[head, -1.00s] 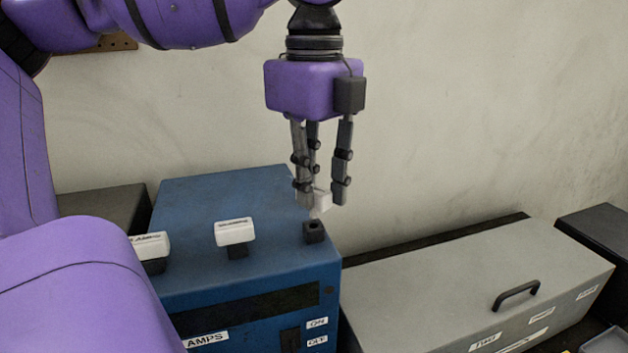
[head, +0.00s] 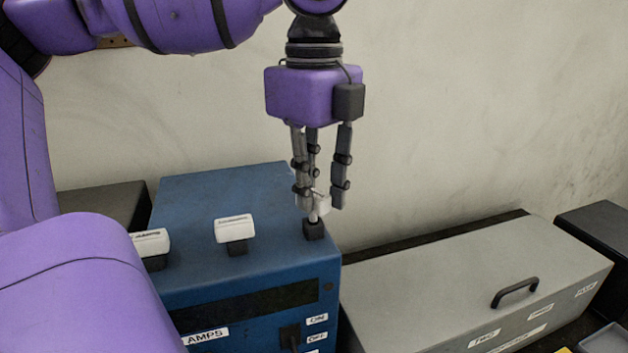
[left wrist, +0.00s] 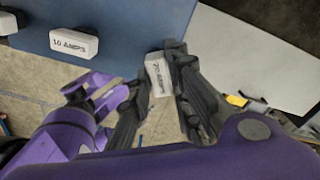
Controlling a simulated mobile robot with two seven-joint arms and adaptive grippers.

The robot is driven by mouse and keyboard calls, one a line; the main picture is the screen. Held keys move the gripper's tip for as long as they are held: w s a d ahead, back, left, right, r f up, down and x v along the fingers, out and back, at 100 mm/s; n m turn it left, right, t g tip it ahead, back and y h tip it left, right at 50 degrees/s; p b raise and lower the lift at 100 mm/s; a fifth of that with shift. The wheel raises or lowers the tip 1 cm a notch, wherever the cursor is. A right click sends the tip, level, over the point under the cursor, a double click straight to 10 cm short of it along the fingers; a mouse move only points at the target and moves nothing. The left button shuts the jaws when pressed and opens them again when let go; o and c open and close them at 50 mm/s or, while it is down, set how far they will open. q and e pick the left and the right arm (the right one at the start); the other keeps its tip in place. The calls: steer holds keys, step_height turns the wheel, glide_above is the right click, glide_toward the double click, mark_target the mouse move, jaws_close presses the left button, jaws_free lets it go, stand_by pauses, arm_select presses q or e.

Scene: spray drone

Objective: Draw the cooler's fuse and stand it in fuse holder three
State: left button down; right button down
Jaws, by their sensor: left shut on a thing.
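My left gripper (head: 322,203) points down over the right side of the blue box (head: 185,235). It is shut on a white fuse (head: 323,205), which is partly hidden by the fingers. The fuse's lower end meets or nearly meets the top of a black holder (head: 314,231) on the box. I cannot tell whether it is inside. In the left wrist view the held fuse (left wrist: 159,76) shows an AMPS label between the fingertips (left wrist: 160,88).
Two other white fuses (head: 234,229) (head: 150,242) stand in black holders on the blue box; one reads 10 AMPS in the left wrist view (left wrist: 74,42). A long grey box (head: 440,275) with a handle and labels, one reading TWO, is at right. A pale wall stands behind.

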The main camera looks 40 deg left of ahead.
arm_select(q)
steer(key=shift+f, duration=1.1)
steer(key=c, duration=1.5)
jaws_free()
steer(key=shift+c, duration=0.2)
step_height(320, 180, up, 12)
